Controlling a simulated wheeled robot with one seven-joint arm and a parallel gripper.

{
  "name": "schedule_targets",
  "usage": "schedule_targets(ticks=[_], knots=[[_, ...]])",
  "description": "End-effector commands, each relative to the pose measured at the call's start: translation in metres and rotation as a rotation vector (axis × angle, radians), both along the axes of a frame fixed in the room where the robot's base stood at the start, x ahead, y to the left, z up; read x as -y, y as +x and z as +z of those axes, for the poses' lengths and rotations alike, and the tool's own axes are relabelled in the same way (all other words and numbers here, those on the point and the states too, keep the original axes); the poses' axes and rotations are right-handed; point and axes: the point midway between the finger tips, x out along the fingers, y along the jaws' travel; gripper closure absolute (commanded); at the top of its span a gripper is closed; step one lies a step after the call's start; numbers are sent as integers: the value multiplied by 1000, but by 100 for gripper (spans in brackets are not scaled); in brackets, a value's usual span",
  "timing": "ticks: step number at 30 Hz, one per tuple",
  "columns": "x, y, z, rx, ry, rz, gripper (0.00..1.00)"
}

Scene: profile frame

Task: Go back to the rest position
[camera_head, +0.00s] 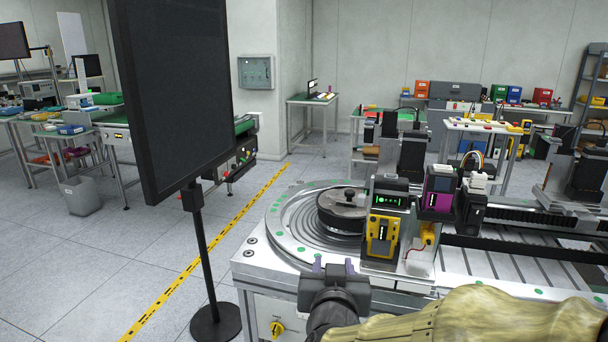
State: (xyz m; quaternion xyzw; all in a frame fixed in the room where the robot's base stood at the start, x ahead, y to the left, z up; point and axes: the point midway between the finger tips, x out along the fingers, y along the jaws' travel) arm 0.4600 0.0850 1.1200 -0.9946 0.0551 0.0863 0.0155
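My gripper (333,264) shows at the bottom centre, in front of the near edge of a metal machine table (260,250). Its two purplish fingertips point away from me and stand apart, with nothing seen between them. My arm, in a tan cover, reaches in from the lower right. A round turntable with a dark disc (343,207) on it lies beyond the gripper. A yellow and black device (382,236) stands upright to the right of the disc, apart from the gripper.
A purple and black device (438,190) stands by the yellow one. A large dark screen (172,90) on a black pole (201,250) stands at left. A yellow floor line (205,265) runs past the table. Workbenches line the back; the left floor is largely clear.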

Motion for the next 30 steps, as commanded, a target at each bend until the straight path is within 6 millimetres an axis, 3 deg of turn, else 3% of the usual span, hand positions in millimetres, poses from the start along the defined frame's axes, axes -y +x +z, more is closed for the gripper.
schedule_targets(ticks=[8,15,21,30], knots=[[2,-2,-74,-340,38,163,60],[27,-37,-137,-699,53,198,60],[53,-71,-167,-928,53,173,60],[88,-115,-186,-1178,48,104,60]])
